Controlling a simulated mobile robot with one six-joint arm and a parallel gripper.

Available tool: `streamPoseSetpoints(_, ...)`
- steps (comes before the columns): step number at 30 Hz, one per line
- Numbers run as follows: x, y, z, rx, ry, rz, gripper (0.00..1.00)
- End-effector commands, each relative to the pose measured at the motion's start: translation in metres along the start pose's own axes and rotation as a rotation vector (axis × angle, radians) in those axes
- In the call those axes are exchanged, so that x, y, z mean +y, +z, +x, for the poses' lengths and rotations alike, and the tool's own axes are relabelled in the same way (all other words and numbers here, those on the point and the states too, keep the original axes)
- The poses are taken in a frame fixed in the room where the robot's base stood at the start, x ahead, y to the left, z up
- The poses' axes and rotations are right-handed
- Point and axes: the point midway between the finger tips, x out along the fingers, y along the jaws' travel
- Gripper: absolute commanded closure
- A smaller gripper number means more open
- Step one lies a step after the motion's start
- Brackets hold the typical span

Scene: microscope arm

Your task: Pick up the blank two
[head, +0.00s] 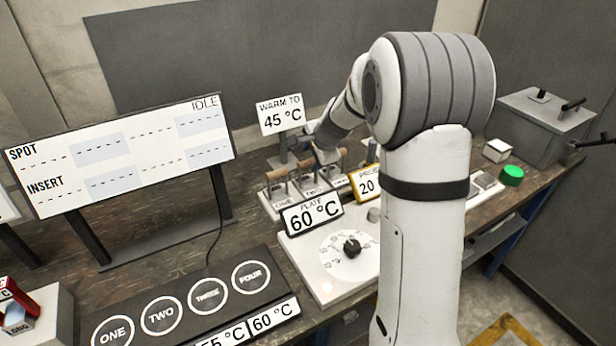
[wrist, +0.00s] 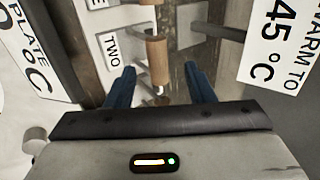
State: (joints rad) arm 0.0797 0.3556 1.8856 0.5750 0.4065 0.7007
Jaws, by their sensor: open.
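Blank two has a light wooden handle (wrist: 157,62) on a thin metal stem, beside the TWO label (wrist: 113,49) in the wrist view. In the head view a wooden handle (head: 306,163) stands above the rack's TWO label, partly crowded by my arm's end. My gripper (wrist: 160,70) is open, with one blue finger on each side of the handle in the wrist view. In the head view the fingers are hard to make out among the handles.
Another wooden handle (head: 277,174) stands to the left in the same rack. The 60 °C plate sign (head: 312,215) and dial plate (head: 335,265) are in front. The 45 °C sign (head: 281,115) stands close behind. A green button (head: 512,175) is at the right.

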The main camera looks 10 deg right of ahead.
Motion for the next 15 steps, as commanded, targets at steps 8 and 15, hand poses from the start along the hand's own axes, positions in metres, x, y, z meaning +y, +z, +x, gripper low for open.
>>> streamPoseSetpoints(8, 0.002, -0.001, 0.03, 0.0, 0.003, 0.001, 0.51)
streamPoseSetpoints(15, 0.004, -0.002, 0.064, -0.001, 0.004, 0.001, 0.51)
